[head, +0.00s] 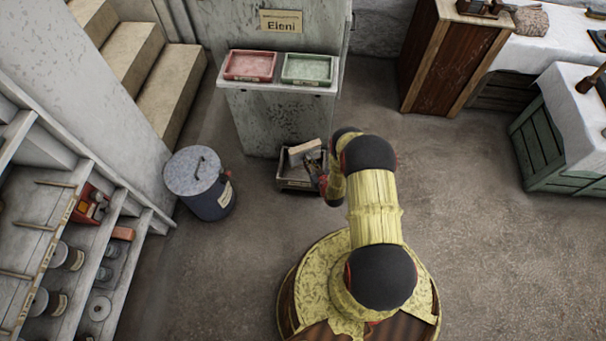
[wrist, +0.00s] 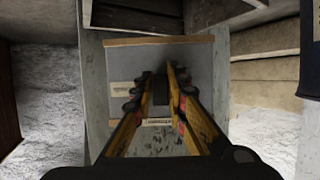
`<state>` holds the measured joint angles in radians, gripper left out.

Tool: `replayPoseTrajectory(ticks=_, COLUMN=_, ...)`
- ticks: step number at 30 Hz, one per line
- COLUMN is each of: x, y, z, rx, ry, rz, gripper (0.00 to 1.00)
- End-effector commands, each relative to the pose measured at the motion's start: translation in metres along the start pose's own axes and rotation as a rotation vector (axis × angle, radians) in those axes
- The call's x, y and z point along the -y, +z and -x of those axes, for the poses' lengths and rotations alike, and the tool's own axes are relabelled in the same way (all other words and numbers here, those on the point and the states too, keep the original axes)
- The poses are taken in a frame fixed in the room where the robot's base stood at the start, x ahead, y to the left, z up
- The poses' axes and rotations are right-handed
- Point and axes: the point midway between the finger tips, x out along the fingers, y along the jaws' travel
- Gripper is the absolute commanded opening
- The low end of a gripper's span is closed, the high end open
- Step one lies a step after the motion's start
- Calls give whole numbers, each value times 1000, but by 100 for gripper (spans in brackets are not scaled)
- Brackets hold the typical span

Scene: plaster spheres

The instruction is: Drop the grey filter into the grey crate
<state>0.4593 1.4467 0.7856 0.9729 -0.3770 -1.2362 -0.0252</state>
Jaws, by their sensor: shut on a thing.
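The grey crate (head: 297,184) stands on the floor in front of the grey cabinet, with a label on its front. My gripper (head: 315,162) is low at the crate's right side, shut on what looks like the grey filter (head: 303,147), whose pale edge shows tilted over the crate. In the wrist view my gripper (wrist: 172,80) has its fingers close together against a grey, pale-edged panel (wrist: 135,62), seemingly the filter. A dark part lies between the fingers. The fingers hide part of the panel. I cannot tell whether the filter touches the crate.
A red tray (head: 250,66) and a green tray (head: 307,69) sit on the cabinet top (head: 280,88). A lidded blue bin (head: 205,190) stands left of the crate, near loaded shelves (head: 75,255). The floor right of my arm is clear.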

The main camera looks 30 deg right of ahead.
Motion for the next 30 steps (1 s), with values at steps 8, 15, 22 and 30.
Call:
replayPoseTrajectory(ticks=8, x=0, y=32, z=-14, rx=-1, ry=1, rz=0, gripper=0)
replayPoseTrajectory(ticks=15, x=0, y=41, z=-18, rx=-2, ry=1, rz=0, gripper=0)
replayPoseTrajectory(ticks=22, x=0, y=40, z=-18, rx=-2, ry=1, rz=0, gripper=16)
replayPoseTrajectory(ticks=30, x=0, y=41, z=-17, rx=-1, ry=1, rz=0, gripper=32)
